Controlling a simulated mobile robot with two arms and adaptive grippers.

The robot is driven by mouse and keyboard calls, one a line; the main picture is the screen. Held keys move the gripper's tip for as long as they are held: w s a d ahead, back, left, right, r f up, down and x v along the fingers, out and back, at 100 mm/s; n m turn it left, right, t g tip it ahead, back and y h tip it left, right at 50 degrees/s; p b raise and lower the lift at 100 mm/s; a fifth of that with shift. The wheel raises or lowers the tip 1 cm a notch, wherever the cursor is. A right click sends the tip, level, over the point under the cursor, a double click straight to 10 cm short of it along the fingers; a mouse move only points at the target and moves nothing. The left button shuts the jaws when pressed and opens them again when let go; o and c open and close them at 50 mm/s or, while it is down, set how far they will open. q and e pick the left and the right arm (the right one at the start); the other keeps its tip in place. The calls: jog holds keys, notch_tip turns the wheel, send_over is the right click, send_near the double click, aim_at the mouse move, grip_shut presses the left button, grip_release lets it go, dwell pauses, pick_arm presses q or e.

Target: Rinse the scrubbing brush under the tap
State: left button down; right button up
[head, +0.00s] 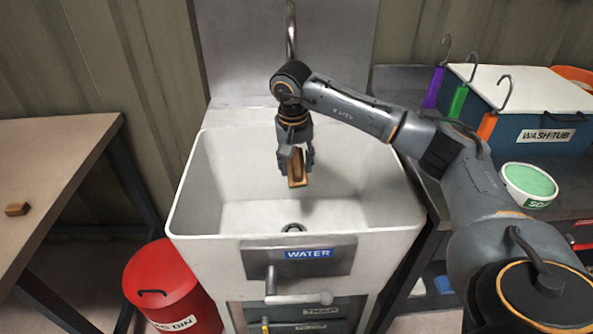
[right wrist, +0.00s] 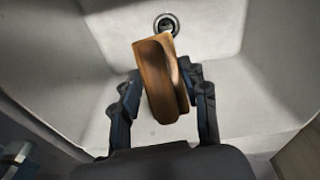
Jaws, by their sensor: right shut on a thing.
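My right gripper (head: 296,160) is shut on the wooden scrubbing brush (head: 297,168) and holds it over the white sink basin (head: 190,190). In the right wrist view the brown brush (right wrist: 155,80) sits between the two fingers, above the basin floor and near the drain (right wrist: 166,24). The brush's bristles cannot be made out. The metal tap (head: 291,30) rises behind my right wrist, which hides its lower part. No water stream is visible. A lever (head: 270,283) hangs at the WATER panel (head: 335,257) on the sink front. My left gripper is not in view.
A wooden table (head: 60,150) with a small brown block (head: 17,209) stands at the left. A red bin (head: 170,285) stands beside the sink. At the right, a bench holds a blue wash tub (head: 520,130), colored hooked tags and a green-filled bowl (head: 529,184).

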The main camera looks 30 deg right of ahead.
aim_at(295, 156)
jog(key=shift+w+d+f+b, duration=0.2)
jog(key=shift+w+d, duration=0.15)
jog(key=shift+w, duration=0.25)
jog(key=shift+w+d+f+b, duration=0.15)
jog(key=shift+w+d, duration=0.2)
jog(key=shift+w, duration=0.25)
jog(key=shift+w+d, duration=0.2)
jog(key=shift+w, duration=0.1)
jog(key=shift+w+d+f, duration=0.15)
jog(key=shift+w+d, duration=0.3)
jog(key=shift+w, duration=0.25)
jog(key=shift+w+d+f, duration=0.15)
jog(key=shift+w+d, duration=0.25)
jog(key=shift+w, duration=0.3)
